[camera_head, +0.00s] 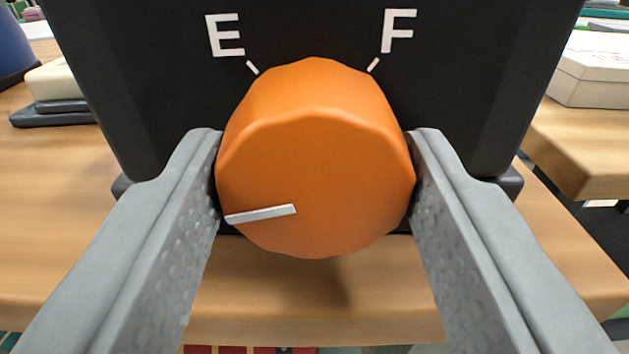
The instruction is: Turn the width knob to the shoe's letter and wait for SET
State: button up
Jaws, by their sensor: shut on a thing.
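The orange width knob (316,165) fills the middle of the view on the front of a black device (310,28). A white pointer line (260,214) on the knob's face points left and slightly down. White letters E (225,35) and F (399,31) show above the knob, each with a tick mark. The pointer is well away from both ticks. My gripper (316,185) is shut on the knob, one grey finger on each side. Other letters, any SET display and the shoe are not in view.
The device stands on a wooden counter (60,220). A cream and dark grey object (58,88) lies at left beside a blue rounded thing (12,45). A white box (592,70) sits on a wooden surface at right.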

jog(key=m, duration=0.6)
jog(key=shift+m, duration=0.4)
jog(key=m, duration=0.6)
jog(key=shift+m, duration=0.4)
jog(key=o, duration=1)
